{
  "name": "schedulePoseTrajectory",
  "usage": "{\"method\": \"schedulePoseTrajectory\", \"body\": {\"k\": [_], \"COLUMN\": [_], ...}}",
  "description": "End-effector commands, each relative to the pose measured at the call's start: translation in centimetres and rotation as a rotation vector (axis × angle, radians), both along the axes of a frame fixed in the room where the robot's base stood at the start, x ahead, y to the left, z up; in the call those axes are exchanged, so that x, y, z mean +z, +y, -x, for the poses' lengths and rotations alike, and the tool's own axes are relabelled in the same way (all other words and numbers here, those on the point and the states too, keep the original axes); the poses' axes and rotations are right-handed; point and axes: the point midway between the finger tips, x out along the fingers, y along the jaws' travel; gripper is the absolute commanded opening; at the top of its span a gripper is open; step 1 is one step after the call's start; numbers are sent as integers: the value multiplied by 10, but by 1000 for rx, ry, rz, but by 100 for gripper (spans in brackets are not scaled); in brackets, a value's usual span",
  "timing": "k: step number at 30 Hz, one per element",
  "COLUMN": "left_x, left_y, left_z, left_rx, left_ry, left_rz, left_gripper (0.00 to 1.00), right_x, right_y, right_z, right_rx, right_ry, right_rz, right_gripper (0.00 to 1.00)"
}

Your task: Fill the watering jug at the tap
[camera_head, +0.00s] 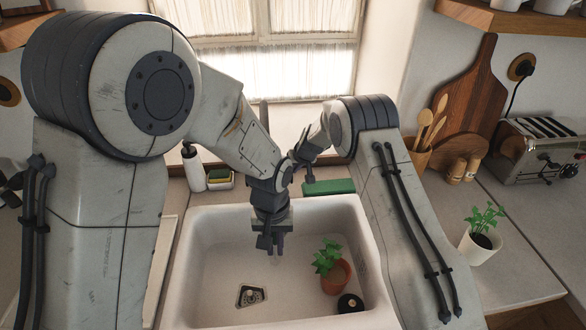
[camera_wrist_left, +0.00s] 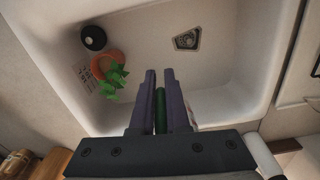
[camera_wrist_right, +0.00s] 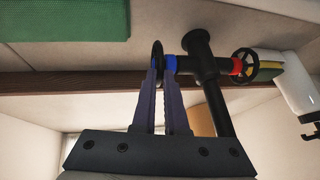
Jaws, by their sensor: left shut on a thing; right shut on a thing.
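My left gripper (camera_head: 270,245) hangs pointing down over the white sink (camera_head: 205,245). In the left wrist view its fingers (camera_wrist_left: 159,75) are shut on a narrow green thing (camera_wrist_left: 160,112). Only a strip of it shows, so I cannot tell whether it is part of the watering jug; no whole jug is visible. In the right wrist view the black tap (camera_wrist_right: 197,45) has a blue-hubbed wheel (camera_wrist_right: 157,60) and a red-hubbed wheel (camera_wrist_right: 242,65). My right gripper (camera_wrist_right: 163,85) is shut on the blue-hubbed wheel. No water stream is visible.
A potted plant (camera_head: 335,275) and a round black thing (camera_head: 350,303) are in the sink, right of the drain (camera_head: 251,296). A green block (camera_head: 328,187) lies behind the sink. A white-potted plant (camera_head: 480,240) and a toaster (camera_head: 540,150) stand on the right counter.

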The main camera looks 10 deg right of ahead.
Motion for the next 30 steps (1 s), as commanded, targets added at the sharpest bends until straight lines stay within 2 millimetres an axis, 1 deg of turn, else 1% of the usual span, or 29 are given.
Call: {"method": "schedulePoseTrajectory", "body": {"k": [3, 4, 6, 14, 17, 20, 22, 30], "left_x": [0, 0, 0, 0, 0, 0, 0, 0], "left_y": [-1, -1, -1, -1, -1, -1, -1, -1], "left_z": [0, 0, 0, 0, 0, 0, 0, 0], "left_rx": [-1, -1, -1, -2, -2, -2, -1, -1], "left_ry": [0, 0, 0, 0, 0, 0, 0, 0], "left_rz": [0, 0, 0, 0, 0, 0, 0, 0], "left_gripper": [0, 0, 0, 0, 0, 0, 0, 0], "right_x": [0, 0, 0, 0, 3, 13, 23, 72], "right_y": [2, 2, 1, -1, -1, -3, -6, -17], "right_z": [1, 1, 1, 1, 1, 6, 12, 40], "right_rx": [4, 4, 2, 1, 1, 0, -1, 0], "right_ry": [2, 3, 3, 2, 1, 0, 0, -1], "right_rz": [-1, -1, -1, -1, -1, 0, 0, -1], "right_gripper": [0, 18, 39, 39, 39, 39, 39, 39]}}
